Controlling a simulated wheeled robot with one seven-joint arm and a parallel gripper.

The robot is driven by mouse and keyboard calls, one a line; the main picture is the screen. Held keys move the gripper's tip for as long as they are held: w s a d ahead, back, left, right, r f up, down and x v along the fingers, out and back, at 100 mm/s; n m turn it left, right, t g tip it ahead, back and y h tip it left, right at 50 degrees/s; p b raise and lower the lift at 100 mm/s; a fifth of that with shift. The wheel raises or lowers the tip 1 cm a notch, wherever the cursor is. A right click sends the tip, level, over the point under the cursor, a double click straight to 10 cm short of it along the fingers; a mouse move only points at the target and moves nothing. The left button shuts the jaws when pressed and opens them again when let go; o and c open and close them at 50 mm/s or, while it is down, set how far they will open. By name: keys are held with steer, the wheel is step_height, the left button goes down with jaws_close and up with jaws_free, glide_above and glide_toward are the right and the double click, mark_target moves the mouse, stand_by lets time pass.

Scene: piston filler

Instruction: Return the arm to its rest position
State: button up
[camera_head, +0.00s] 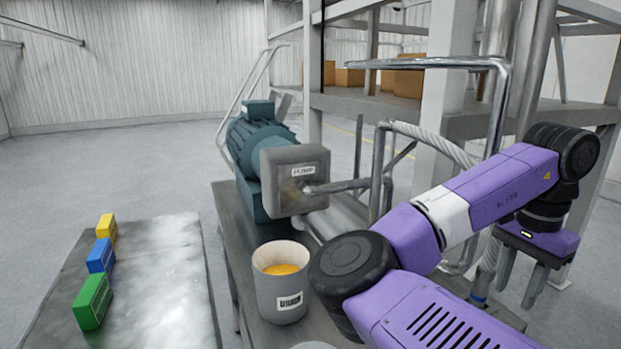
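My purple and black arm comes in from the lower right and bends up to the right. My gripper (522,280) hangs at its end, pointing down, in front of the metal rack. Its two grey fingers stand apart with a gap between them, and nothing shows between them. It is well to the right of the cup and the pump.
A grey cup (280,302) with orange content stands on the bench (232,262) beside my arm. Behind it is a teal motor pump (262,150) with pipes. Green (92,302), blue (100,256) and yellow (106,229) blocks sit on the left table (165,290).

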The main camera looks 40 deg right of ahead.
steer(key=s+d+r+g+h, duration=0.1)
steer(key=d+r+h, duration=0.3)
steer(key=d+h, duration=0.3)
steer(key=d+r+h, duration=0.4)
steer(key=d+r, duration=0.1)
steer(key=d, duration=0.4)
steer(key=w+a+r+n+t+h+b, duration=0.2)
steer(key=w+a+r+n+t+h, duration=0.15)
steer(key=w+r+n+h, duration=0.4)
steer(key=w+a+f+n+t, duration=0.4)
steer(key=w+a+n+t, duration=0.25)
steer(key=a+t, duration=0.45)
steer(key=s+a+f+n+t+y+b, duration=0.1)
steer(key=a+f+n+t+y, duration=0.3)
steer(key=a+f+y, duration=0.45)
steer(key=s+a+f+n+t+y+b, duration=0.1)
steer(key=a+f+n+t+y, duration=0.35)
steer(key=a+f, duration=0.7)
steer(key=s+a+f+m+g+y+b, duration=0.1)
steer(key=s+a+f+g+y, duration=0.1)
steer(key=s+a+f, duration=0.6)
steer(key=s+a+f+m+g+y+b, duration=0.1)
steer(key=s+a+f+g+y, duration=0.2)
steer(key=s, duration=1.1)
steer(key=a+f+g, duration=0.2)
steer(key=a+f, duration=0.2)
steer(key=a, duration=0.2)
steer(key=shift+f+y+b, duration=0.3)
steer(key=shift+f+y, duration=0.05)
